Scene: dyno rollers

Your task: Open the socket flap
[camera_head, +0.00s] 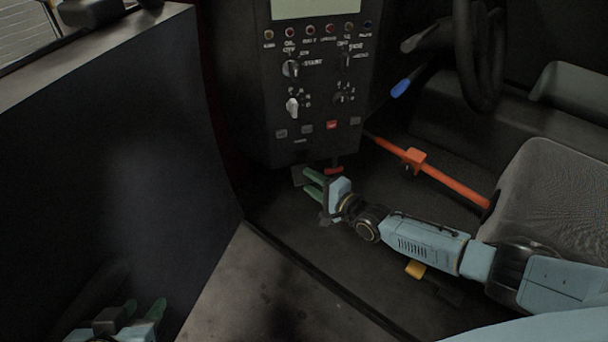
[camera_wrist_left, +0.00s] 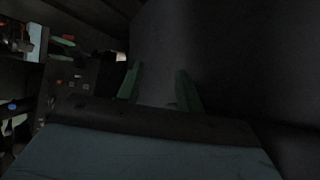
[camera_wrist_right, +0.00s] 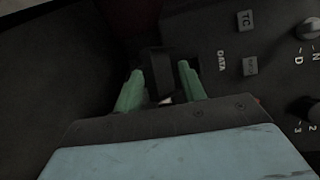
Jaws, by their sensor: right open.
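My right gripper (camera_head: 307,181) is at the bottom edge of the black control panel (camera_head: 275,130). In the right wrist view my right gripper (camera_wrist_right: 160,70) is open, with one green finger on each side of a dark upright piece (camera_wrist_right: 158,85) that looks like the socket flap. Contact with the fingers cannot be told. A dark recess (camera_wrist_right: 184,52) beside the "DATA" label lies just right of it. My left gripper (camera_head: 144,309) is low at the bottom left, away from the panel. In the left wrist view my left gripper (camera_wrist_left: 160,85) has its fingers apart, holding nothing.
The panel carries knobs, lamps and buttons, with a red piece (camera_head: 334,170) under its lower edge. An orange bar (camera_head: 450,184) runs right of the panel toward the grey seat (camera_head: 555,190). A dark wall (camera_head: 110,150) stands at the left. The floor (camera_head: 240,295) between is clear.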

